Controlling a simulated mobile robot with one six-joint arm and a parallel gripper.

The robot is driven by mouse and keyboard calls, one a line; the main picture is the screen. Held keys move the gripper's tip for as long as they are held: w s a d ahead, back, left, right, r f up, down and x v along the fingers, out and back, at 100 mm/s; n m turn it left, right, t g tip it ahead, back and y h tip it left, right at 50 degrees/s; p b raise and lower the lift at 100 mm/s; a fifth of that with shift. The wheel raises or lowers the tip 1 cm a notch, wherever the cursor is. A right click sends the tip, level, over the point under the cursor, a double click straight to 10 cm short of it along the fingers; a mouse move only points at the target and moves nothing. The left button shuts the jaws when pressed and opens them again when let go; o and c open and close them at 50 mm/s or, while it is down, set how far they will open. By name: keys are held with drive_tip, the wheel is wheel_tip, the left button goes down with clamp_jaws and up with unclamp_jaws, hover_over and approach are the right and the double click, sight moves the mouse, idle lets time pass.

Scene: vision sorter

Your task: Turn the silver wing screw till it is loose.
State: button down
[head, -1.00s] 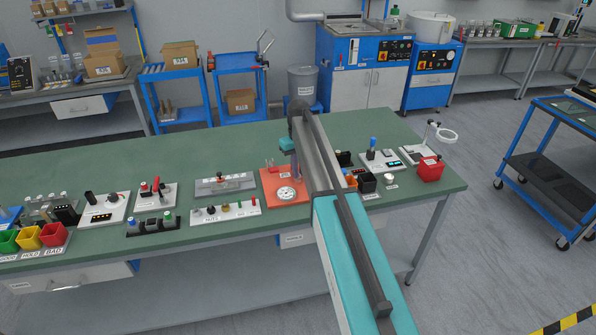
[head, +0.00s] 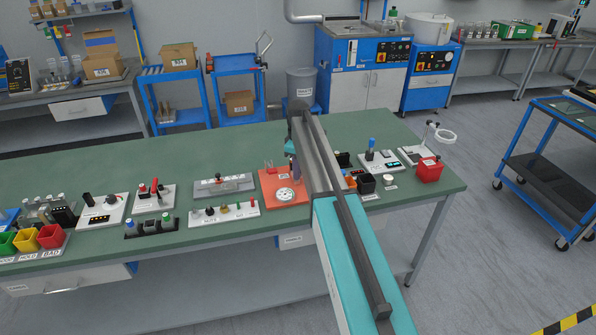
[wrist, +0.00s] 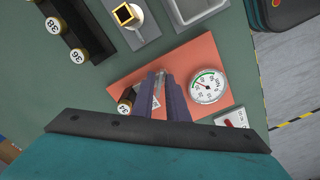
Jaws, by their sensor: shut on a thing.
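An orange plate (head: 270,182) lies on the green bench, beside my arm in the head view. In the wrist view the orange plate (wrist: 205,60) fills the middle, with a round white gauge (wrist: 207,86) to the right of my gripper. My gripper (wrist: 165,88) points down over the plate. Its dark fingers are shut on the silver wing screw (wrist: 157,101), of which only a small bright piece shows between them. The rest of the screw is hidden by the fingers. In the head view my arm covers most of the gripper.
A white block with a red mark (wrist: 232,119) is at the plate's lower right. A grey fixture with a gold square piece (wrist: 126,14) lies beyond the plate. Numbered cylinders stand in a black rack (wrist: 66,22).

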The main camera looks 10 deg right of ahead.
drive_tip(key=shift+a, duration=0.1)
idle(0.3)
drive_tip(key=c, duration=2)
unclamp_jaws()
drive_tip(key=shift+w, duration=0.1)
drive_tip(key=shift+r, duration=0.1)
drive_tip(key=shift+r+b, duration=1.4)
drive_tip(key=shift+r, duration=5.4)
